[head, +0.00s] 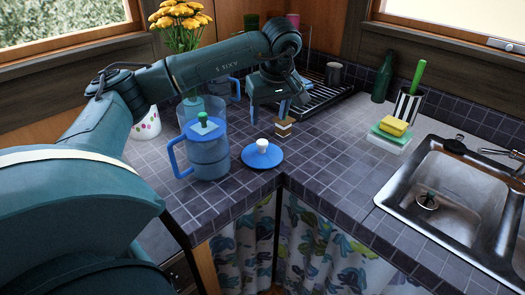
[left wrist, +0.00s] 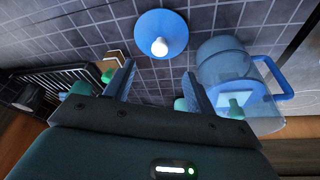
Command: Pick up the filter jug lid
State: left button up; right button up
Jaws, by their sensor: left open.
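The filter jug lid, a round blue disc with a white knob (head: 263,159), lies flat on the tiled counter near its front corner. In the left wrist view the lid (left wrist: 170,24) is beyond the fingertips, apart from them. The blue see-through jug (head: 209,163) stands left of the lid, with a pale square piece and green knob on top; it also shows in the left wrist view (left wrist: 225,65). My left gripper (head: 270,112) is open and empty above the counter, behind the lid. My right gripper is not in view.
A small brown-and-white block (head: 284,127) is close to my left gripper. Behind are a dish rack (head: 325,93) and a vase of orange flowers (head: 183,20). The sink (head: 455,190) and a yellow sponge (head: 393,126) are at right. Tiles right of the lid are clear.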

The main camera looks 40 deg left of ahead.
aim_at(262, 142)
pick_arm(q)
jog(key=x, duration=0.7)
jog(key=shift+a+f+p, duration=0.15)
jog(key=shift+a+p, duration=0.1)
jog(key=shift+p, duration=0.1)
jog(key=shift+w+a+f, duration=0.1)
jog(key=shift+a+f, duration=0.15)
jog(key=shift+f, duration=0.25)
jog(key=p+x, duration=0.1)
jog(key=x, duration=0.2)
jog(key=shift+w+a+f, duration=0.15)
jog(key=shift+f, duration=0.1)
jog(key=shift+a+f, duration=0.1)
jog(key=shift+f, duration=0.2)
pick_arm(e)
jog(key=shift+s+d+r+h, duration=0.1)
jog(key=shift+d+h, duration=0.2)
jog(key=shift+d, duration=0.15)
pick_arm(q)
jog(key=shift+c, duration=0.2)
jog(key=c, duration=1.1)
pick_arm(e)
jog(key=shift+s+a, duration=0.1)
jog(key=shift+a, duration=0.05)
